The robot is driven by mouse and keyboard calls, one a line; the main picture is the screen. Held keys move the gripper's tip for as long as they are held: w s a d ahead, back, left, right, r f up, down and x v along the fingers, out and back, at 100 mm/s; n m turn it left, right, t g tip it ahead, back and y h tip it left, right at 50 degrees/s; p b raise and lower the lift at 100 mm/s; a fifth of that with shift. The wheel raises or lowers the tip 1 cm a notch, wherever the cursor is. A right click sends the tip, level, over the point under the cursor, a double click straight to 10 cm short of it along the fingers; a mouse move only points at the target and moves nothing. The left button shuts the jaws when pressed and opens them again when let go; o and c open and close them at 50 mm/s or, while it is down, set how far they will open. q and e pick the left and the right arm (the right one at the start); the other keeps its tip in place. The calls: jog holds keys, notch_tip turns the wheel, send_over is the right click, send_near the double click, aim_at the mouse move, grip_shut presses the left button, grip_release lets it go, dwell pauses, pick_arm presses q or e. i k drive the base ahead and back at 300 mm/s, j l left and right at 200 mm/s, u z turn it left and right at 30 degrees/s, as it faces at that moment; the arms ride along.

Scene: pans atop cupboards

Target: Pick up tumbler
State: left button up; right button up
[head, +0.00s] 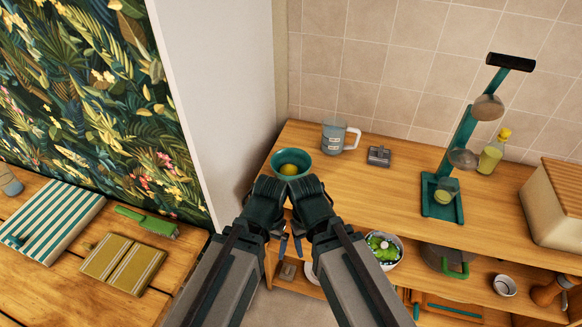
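No plain tumbler stands out for certain. A bluish cup (9,182) is cut off by the left edge, on the left wooden table. A small clear glass (446,190) with yellow-green contents stands on the base of the teal press stand. A clear jug with a white handle (340,138) stands by the back wall. My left gripper (264,198) and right gripper (309,198) are close together at the near left edge of the right counter, apart from all of these. Their fingertips are not clearly seen, so I cannot tell their opening.
A teal bowl with a yellow fruit (291,160) sits just beyond my grippers. The teal press stand (462,135), a yellow bottle (493,152) and a cream box (555,205) are at right. A white partition (220,90) separates the surfaces. The counter's middle is fairly clear.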

aim_at(446, 188)
jog(key=j+z, duration=0.15)
jog(key=z, duration=2.1)
jog(key=i, duration=0.45)
